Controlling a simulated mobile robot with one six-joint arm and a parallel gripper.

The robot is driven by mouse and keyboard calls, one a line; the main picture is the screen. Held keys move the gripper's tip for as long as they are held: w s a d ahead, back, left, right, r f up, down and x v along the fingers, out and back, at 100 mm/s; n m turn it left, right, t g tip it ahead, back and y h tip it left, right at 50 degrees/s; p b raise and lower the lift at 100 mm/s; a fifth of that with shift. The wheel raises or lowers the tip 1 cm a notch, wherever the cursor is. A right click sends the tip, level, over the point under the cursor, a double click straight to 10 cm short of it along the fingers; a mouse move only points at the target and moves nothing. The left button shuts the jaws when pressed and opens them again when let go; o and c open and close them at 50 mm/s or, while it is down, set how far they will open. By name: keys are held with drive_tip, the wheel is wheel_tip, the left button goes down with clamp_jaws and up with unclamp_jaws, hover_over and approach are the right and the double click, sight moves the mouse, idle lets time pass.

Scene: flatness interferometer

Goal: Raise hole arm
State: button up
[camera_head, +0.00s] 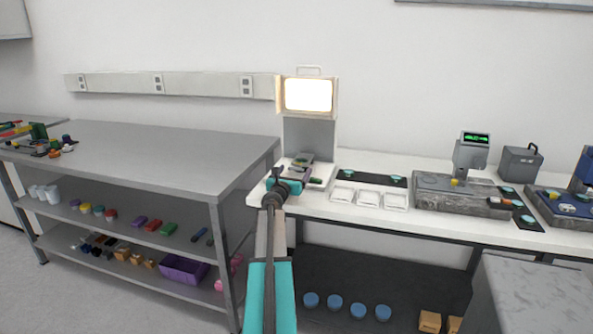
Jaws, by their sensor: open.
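The flatness interferometer stands on the white bench, with a brightly lit screen (308,95) in a cream housing above a grey column (309,138). Small grey and dark parts (303,165) sit at the foot of the column; I cannot tell which of them is the hole arm. My arm reaches up from the bottom of the picture, and my gripper (275,168) is open, just left of these parts. It looks small and dark, and it may hide part of the instrument's left side. I see no object between its fingers.
A gauge with a green display (475,138) stands farther right. A grey metal table (150,155) is at left. A grey block (530,295) fills the lower right.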

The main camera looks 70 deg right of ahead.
drive_tip(key=shift+d, duration=1.35)
drive_tip(key=c, duration=1.5)
